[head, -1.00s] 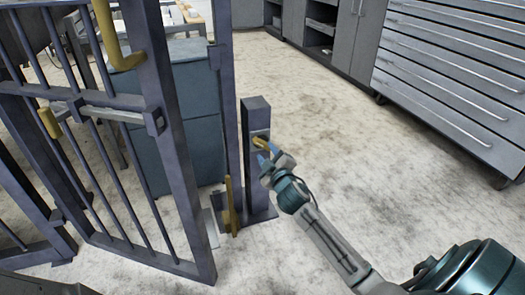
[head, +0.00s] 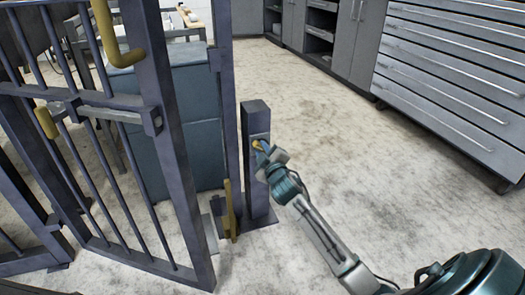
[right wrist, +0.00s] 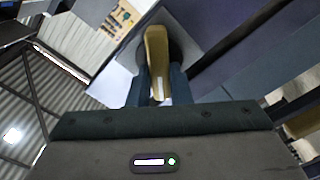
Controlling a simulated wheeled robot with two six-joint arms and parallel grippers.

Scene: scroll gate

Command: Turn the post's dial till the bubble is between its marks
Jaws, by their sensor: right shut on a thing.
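The dark post (head: 256,118) stands upright on the floor beside the barred gate. Its yellow dial (head: 257,146) is on a pale plate on the post's face and is mostly hidden by my right gripper. My right gripper (head: 262,153) is shut on the dial. In the right wrist view the dial's yellow bar (right wrist: 155,48) lies between the blue fingers (right wrist: 157,82) of the gripper, in front of a grey plate. I cannot make out the bubble or its marks in either view. My left gripper is not in view.
The barred gate (head: 168,130) with yellow handles fills the left. A yellow lever (head: 229,208) stands low, left of the post. A blue-grey cabinet (head: 175,130) is behind the gate. Grey drawers (head: 455,70) line the right back. The floor right of the post is clear.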

